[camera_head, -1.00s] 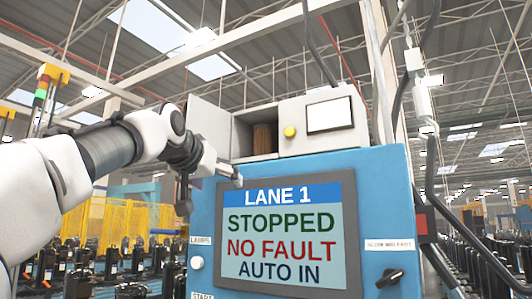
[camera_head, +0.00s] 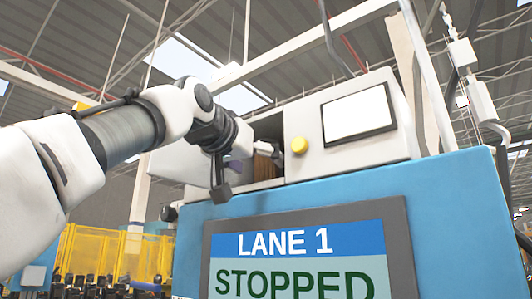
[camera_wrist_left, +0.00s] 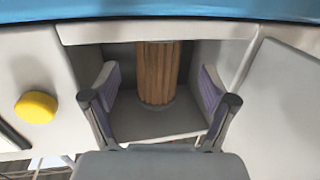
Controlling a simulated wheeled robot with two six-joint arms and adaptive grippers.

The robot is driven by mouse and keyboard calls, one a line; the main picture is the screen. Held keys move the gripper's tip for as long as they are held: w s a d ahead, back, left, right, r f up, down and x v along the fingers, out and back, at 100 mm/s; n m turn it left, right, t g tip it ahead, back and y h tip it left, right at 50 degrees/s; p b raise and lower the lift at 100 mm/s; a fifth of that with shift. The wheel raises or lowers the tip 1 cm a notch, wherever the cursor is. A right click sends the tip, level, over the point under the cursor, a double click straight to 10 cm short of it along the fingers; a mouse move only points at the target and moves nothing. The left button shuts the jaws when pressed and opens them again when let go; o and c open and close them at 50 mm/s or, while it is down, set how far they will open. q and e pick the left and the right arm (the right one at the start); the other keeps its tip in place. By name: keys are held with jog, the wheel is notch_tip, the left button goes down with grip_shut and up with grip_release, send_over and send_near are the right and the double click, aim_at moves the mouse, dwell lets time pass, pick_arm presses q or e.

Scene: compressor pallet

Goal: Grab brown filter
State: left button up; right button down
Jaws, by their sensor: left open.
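The brown filter (camera_wrist_left: 157,75) is an upright ribbed cylinder in the open compartment (camera_wrist_left: 208,52) of the grey box. In the head view, the filter (camera_head: 265,168) is partly hidden behind my left gripper (camera_head: 262,152). The wrist view looks turned over, with the blue cabinet at the top. There my left gripper (camera_wrist_left: 158,80) is open. One purple-padded finger is on each side of the filter, with gaps between pads and filter. It holds nothing. My right gripper is not in view.
The yellow button (camera_head: 299,145) and white screen (camera_head: 358,112) are right of the compartment. The blue cabinet (camera_head: 455,190) with its display (camera_head: 300,265) stands below. A grey panel (camera_wrist_left: 285,95) flanks the opening in the wrist view.

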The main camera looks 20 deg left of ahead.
aim_at(261, 165)
pick_arm(q)
jog(key=w+p, duration=0.1)
jog(key=w, duration=0.1)
jog(key=w+d+p, duration=0.1)
jog(key=w, duration=0.1)
jog(key=shift+w+f, duration=0.15)
jog(key=shift+f, duration=0.1)
jog(key=shift+s+a, duration=0.1)
jog(key=shift+s, duration=0.25)
jog(key=c, duration=0.6)
jog(key=shift+s, duration=0.1)
jog(key=c, duration=0.6)
jog(key=shift+c, duration=0.5)
jog(key=shift+w, duration=0.2)
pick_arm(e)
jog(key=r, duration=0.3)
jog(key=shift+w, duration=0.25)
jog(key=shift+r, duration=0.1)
